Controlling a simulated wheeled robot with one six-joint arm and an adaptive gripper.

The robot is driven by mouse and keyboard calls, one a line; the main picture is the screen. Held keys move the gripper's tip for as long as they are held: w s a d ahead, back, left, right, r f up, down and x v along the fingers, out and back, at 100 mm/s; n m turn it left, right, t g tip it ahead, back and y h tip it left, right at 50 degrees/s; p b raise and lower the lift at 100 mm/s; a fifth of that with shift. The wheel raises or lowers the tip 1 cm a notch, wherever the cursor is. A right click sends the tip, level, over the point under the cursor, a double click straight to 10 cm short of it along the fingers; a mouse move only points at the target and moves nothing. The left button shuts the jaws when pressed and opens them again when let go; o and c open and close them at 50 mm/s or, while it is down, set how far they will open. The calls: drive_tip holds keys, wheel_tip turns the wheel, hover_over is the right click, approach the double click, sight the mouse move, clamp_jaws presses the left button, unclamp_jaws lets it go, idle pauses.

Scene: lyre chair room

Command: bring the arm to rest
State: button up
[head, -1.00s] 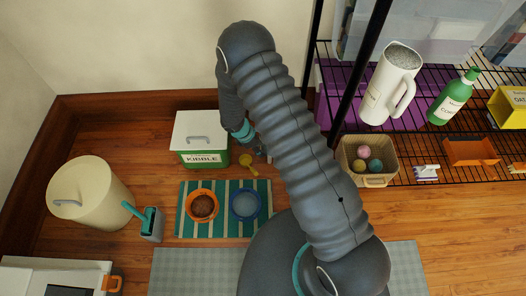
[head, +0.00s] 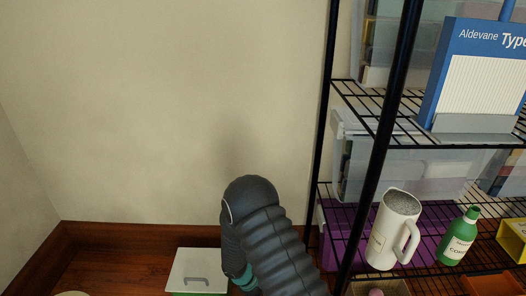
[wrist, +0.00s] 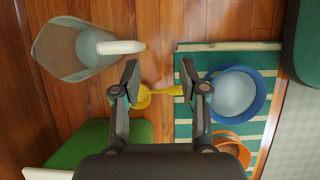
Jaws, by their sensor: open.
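My gripper (wrist: 160,82) shows in the wrist view with its two fingers apart and nothing between the tips. It points down at the floor. A yellow scoop (wrist: 144,98) lies below it, its handle reaching toward the striped mat. In the head view my arm rises from the bottom edge and bends over at its top, with the lower part leading down out of the frame; the gripper itself is not visible there.
A blue bowl (wrist: 234,93) and an orange bowl (wrist: 231,148) stand on the green striped mat (wrist: 185,131). A grey jug-like container (wrist: 62,45) and a green bin (wrist: 95,145) are nearby. A wire shelf bears a white pitcher (head: 393,232) and green bottle (head: 458,238).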

drive_tip(key=s+d+r+m+t+y, duration=0.1)
drive_tip(key=s+d+r+m, duration=0.4)
drive_tip(key=r, duration=1.1)
drive_tip(key=s+d+r+m+t+y, duration=0.2)
drive_tip(key=s+d+r+m, duration=0.3)
drive_tip(key=r, duration=1.1)
drive_tip(key=s+d+r+m+t+y, duration=0.2)
drive_tip(key=s+d+r+m, duration=0.2)
drive_tip(key=s+r+m, duration=0.3)
drive_tip(key=s+r, duration=0.4)
drive_tip(key=r, duration=0.6)
drive_tip(key=shift+s+d+m, duration=0.35)
drive_tip(key=shift+d+m, duration=0.05)
